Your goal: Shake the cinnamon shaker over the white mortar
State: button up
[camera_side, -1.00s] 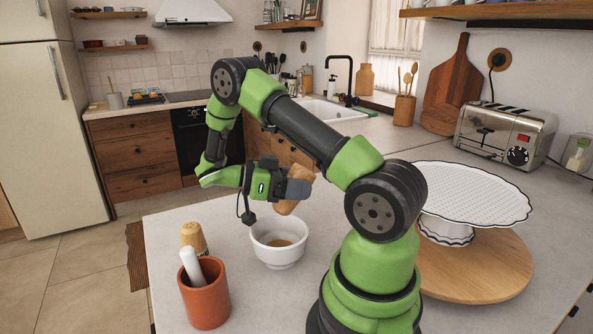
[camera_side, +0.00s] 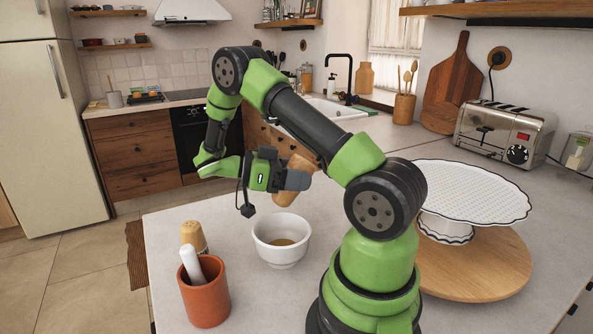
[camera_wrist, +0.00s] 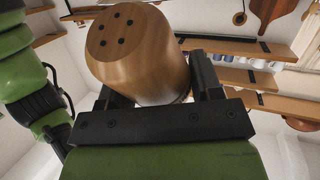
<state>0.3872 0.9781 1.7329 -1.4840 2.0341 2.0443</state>
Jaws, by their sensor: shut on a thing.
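The cinnamon shaker, a light wooden cylinder (camera_side: 286,197), is held tilted in the air by my gripper (camera_side: 292,180). It also fills the upper middle of the wrist view (camera_wrist: 150,60), where its end with several dark holes shows. My gripper is shut around its body, one finger on each side in the wrist view (camera_wrist: 163,88). The white mortar (camera_side: 268,250) stands upright on the counter below the shaker, apart from it. Some brown matter (camera_side: 283,242) lies in the mortar's bottom. The side view does not show the holed end clearly.
A terracotta pot (camera_side: 205,300) with a white pestle (camera_side: 191,265) stands left of the mortar. A second wooden shaker (camera_side: 193,235) is behind it. A white cake stand (camera_side: 470,190) on a round wooden board (camera_side: 480,275) is to the right. The counter behind the mortar is clear.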

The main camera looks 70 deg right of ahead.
notch_tip(320, 180, down, 3)
jog(key=shift+f, duration=0.1)
dwell(1.1)
notch_tip(320, 180, up, 5)
jog(key=shift+f, duration=0.15)
dwell(0.4)
